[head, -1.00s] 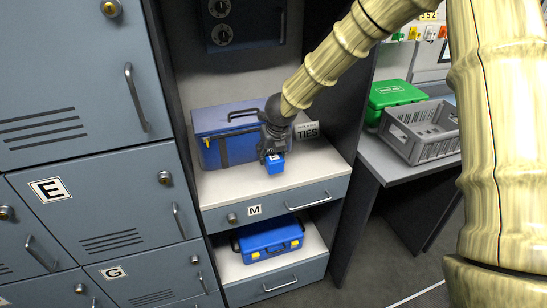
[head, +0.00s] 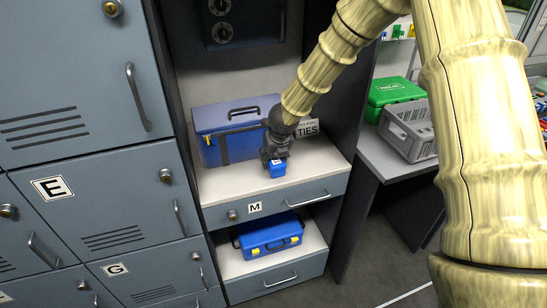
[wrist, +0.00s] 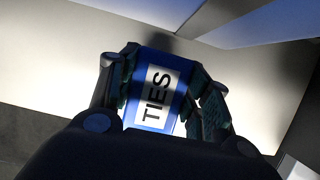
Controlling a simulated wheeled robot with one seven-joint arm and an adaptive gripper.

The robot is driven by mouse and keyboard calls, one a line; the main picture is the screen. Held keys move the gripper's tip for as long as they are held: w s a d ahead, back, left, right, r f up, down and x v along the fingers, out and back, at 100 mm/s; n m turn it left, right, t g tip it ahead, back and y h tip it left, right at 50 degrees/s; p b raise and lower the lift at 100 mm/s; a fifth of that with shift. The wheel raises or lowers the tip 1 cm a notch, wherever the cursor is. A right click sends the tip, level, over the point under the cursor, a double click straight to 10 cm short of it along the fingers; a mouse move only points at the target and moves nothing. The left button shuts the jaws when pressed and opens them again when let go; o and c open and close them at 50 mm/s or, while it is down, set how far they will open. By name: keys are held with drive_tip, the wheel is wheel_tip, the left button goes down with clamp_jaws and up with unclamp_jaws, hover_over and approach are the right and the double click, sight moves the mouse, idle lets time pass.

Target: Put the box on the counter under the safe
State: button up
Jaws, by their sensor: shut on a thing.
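The safe (head: 243,30) is dark with two round dials, at the top of the alcove in the head view. The white counter (head: 226,186) lies below it. A small blue box (head: 277,170) with a white label is between the fingers of my gripper (head: 275,158), over the front right part of the counter. In the wrist view the label on the box (wrist: 182,128) reads TIES, and my gripper (wrist: 166,98) is shut on its sides. I cannot tell whether the underside of the box touches the counter.
A larger blue case (head: 228,142) stands on the counter behind and left of my gripper. A blue toolbox (head: 270,239) sits on the shelf below. A grey crate (head: 408,132) and green case (head: 394,92) are on the right desk.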

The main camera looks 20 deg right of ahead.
sight(278, 164)
drive_tip(key=shift+f, duration=0.2)
drive_tip(key=o, duration=1.1)
drive_tip(key=shift+c, duration=0.2)
drive_tip(key=shift+r, duration=0.15)
drive_tip(key=shift+r, duration=0.2)
drive_tip(key=v, duration=1.1)
drive_tip(key=shift+s+r+b, duration=0.15)
drive_tip(key=shift+r+b, duration=0.2)
drive_tip(key=shift+b, duration=0.05)
